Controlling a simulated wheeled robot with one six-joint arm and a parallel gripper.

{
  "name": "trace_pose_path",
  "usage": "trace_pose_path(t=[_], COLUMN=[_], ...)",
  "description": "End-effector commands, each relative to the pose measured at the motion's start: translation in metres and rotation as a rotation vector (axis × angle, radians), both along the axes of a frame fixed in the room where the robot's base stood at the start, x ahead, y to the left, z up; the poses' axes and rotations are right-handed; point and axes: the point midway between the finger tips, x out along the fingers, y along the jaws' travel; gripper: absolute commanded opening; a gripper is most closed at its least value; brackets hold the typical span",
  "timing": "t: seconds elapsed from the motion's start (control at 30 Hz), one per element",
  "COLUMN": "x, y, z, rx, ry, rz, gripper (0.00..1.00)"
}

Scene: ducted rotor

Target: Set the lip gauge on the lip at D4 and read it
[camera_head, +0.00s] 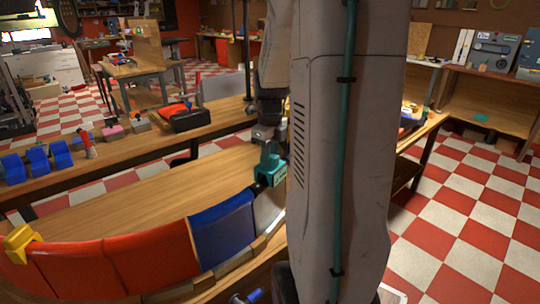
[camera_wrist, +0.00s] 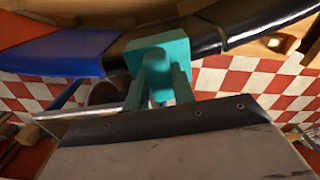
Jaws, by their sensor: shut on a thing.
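The teal lip gauge (camera_head: 270,167) hangs below my gripper (camera_head: 268,138), which is shut on its upper part. The gauge is at the upper edge of the ring of panels, by the grey panel (camera_head: 268,212) right of the blue panel (camera_head: 224,230). My arm hides what lies further right. In the wrist view the gauge (camera_wrist: 158,62) lies across the dark lip (camera_wrist: 210,45), close to the end of the blue section (camera_wrist: 60,52). I cannot tell whether it touches the lip. No reading or D4 mark is legible.
Red panels (camera_head: 150,252) curve left to a yellow block (camera_head: 20,242) on the rim. A wooden bench behind carries blue blocks (camera_head: 62,154), a red-handled tool (camera_head: 87,143) and a black case (camera_head: 188,117). Checkered floor (camera_head: 465,200) is open on the right.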

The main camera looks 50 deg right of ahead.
Motion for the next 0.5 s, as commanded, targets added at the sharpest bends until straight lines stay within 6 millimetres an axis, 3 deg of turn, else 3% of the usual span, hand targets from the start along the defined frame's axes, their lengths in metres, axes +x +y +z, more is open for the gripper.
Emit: trace_pose_path(t=[0.47, 0.5], x=[0.0, 0.0001], y=[0.0, 0.0], z=[-0.0055, -0.0052], rx=[0.0, 0.0], ry=[0.0, 0.0], rz=[0.0, 0.0], gripper=[0.0, 0.36])
